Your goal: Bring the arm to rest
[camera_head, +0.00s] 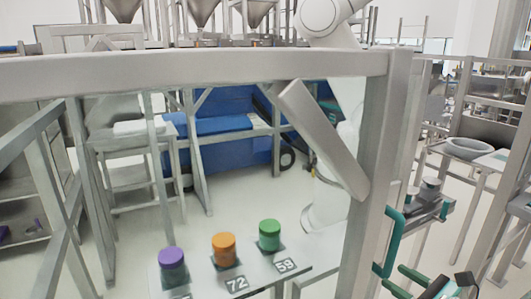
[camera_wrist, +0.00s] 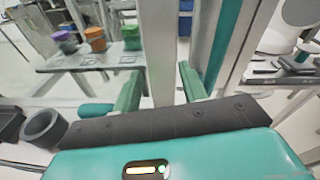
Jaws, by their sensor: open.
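My gripper (camera_head: 393,279) shows at the lower right of the head view, with teal-green fingers. In the wrist view my gripper (camera_wrist: 160,72) has its two fingers spread apart, with nothing between them. A grey upright frame post (camera_wrist: 158,45) stands just beyond the fingers; I cannot tell whether they touch it. My gripper is apart from the lidded jars on the table.
A grey metal frame (camera_head: 375,130) crosses close in front of the head view. A table (camera_head: 245,285) holds a purple-lidded jar (camera_head: 173,266), an orange-lidded jar (camera_head: 224,250) and a green-lidded jar (camera_head: 270,235). A blue bin (camera_head: 222,130) stands behind; pale floor is open between.

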